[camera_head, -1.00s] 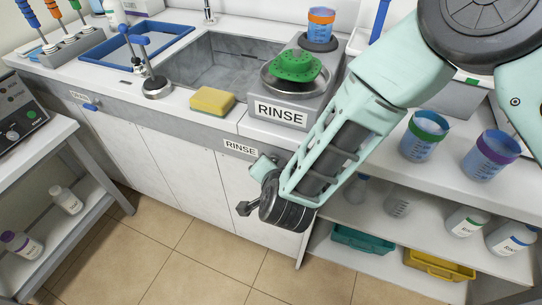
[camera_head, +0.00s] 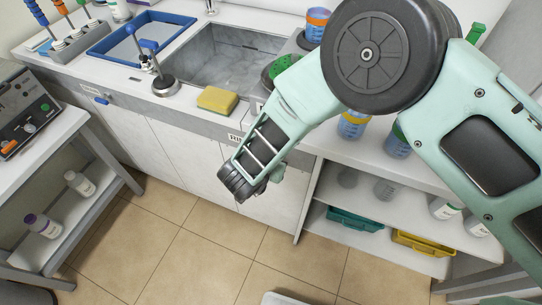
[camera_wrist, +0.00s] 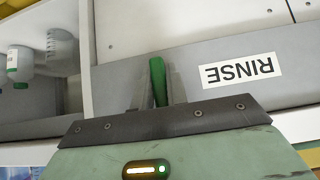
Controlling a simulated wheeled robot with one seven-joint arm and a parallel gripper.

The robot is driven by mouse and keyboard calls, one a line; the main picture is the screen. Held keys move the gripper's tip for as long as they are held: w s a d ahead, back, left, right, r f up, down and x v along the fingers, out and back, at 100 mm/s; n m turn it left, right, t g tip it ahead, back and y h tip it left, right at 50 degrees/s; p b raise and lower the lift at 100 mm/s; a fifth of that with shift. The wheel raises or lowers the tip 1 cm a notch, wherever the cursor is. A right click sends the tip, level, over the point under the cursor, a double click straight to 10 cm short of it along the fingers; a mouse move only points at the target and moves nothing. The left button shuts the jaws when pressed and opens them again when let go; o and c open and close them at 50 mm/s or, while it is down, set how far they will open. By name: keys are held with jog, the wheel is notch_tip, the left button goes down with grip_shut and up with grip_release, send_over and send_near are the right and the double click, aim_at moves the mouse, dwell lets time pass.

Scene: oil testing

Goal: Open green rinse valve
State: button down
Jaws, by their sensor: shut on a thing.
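The green rinse valve handle (camera_wrist: 158,82) stands up in the wrist view against the grey front panel (camera_wrist: 205,75). My gripper (camera_wrist: 159,88) is shut on this handle, one finger on each side. The white RINSE label (camera_wrist: 241,71) is upside down to the right of it. In the head view my wrist (camera_head: 247,178) is in front of the counter's front panel, below the sponge, and hides the handle and most of the fingers. Only part of the RINSE label (camera_head: 236,139) shows there.
The yellow sponge (camera_head: 217,99) lies at the counter edge before the sink (camera_head: 225,62). A blue drain handle (camera_head: 101,100) is at left. Open shelves with a teal bin (camera_head: 352,223) and a yellow bin (camera_head: 424,243) are at right.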

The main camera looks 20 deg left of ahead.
dwell(0.4)
jog(key=c, duration=1.4)
grip_release()
jog(key=b+v, duration=0.2)
jog(key=v, duration=1.5)
jog(key=shift+r, duration=0.15)
jog(key=shift+s, duration=0.1)
